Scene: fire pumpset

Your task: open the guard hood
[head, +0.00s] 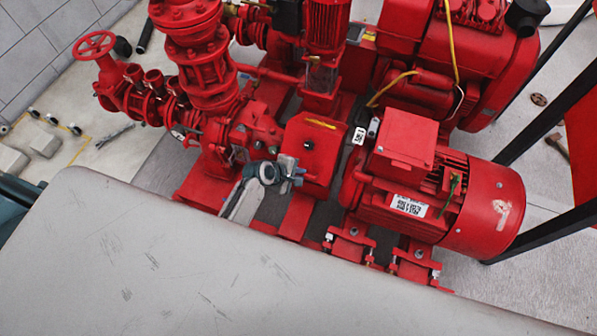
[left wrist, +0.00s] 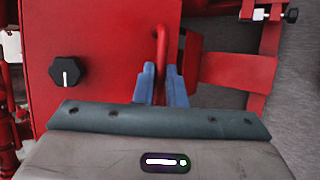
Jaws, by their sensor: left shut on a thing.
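The guard hood (head: 309,150) is a red box-shaped cover between the red pump and the red motor. It has a black knob on its face and looks closed down over its base. In the left wrist view the hood (left wrist: 105,40) fills the upper left, with the black knob (left wrist: 67,71) at its left. A thin red bar handle (left wrist: 161,45) stands near its right edge. My left gripper (head: 296,173) is at the hood's lower left side in the head view. Its blue-grey fingers (left wrist: 160,84) are shut on the handle. My right gripper is not in view.
The red motor (head: 480,205) with a box on top stands close to the hood's right. The pump body and pipes (head: 205,80) stand to its left, with a handwheel (head: 95,45). Black frame bars (head: 545,118) cross at far right. Grey floor lies at left.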

